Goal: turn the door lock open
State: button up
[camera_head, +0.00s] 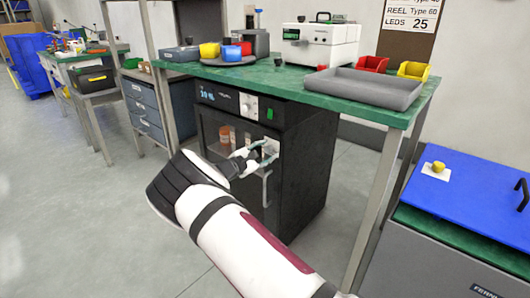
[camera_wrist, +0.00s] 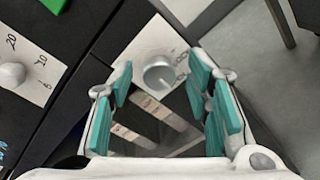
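The door lock is a round silver knob (camera_wrist: 158,74) on a white plate with markings, seen in the wrist view. The plate (camera_head: 273,146) shows beside my fingertips in the head view, on the black cabinet's door (camera_head: 255,188); the knob there is mostly hidden. My gripper (camera_wrist: 165,95) is open, its teal finger pads standing on the left and right of the knob with gaps visible. It also shows in the head view (camera_head: 262,152) in front of the door. I cannot tell how far the tips are from the plate.
Above the door is a control panel with a white dial (camera_head: 249,106) and a green button (camera_head: 270,114). A door handle (camera_head: 266,187) is just below my gripper. The green bench (camera_head: 300,82) overhangs the cabinet, and its leg (camera_head: 377,205) stands to the right.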

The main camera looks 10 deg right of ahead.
jog(key=shift+a, duration=0.1)
jog(key=v, duration=1.1)
jog(key=shift+s+a, duration=0.25)
jog(key=shift+a, duration=0.05)
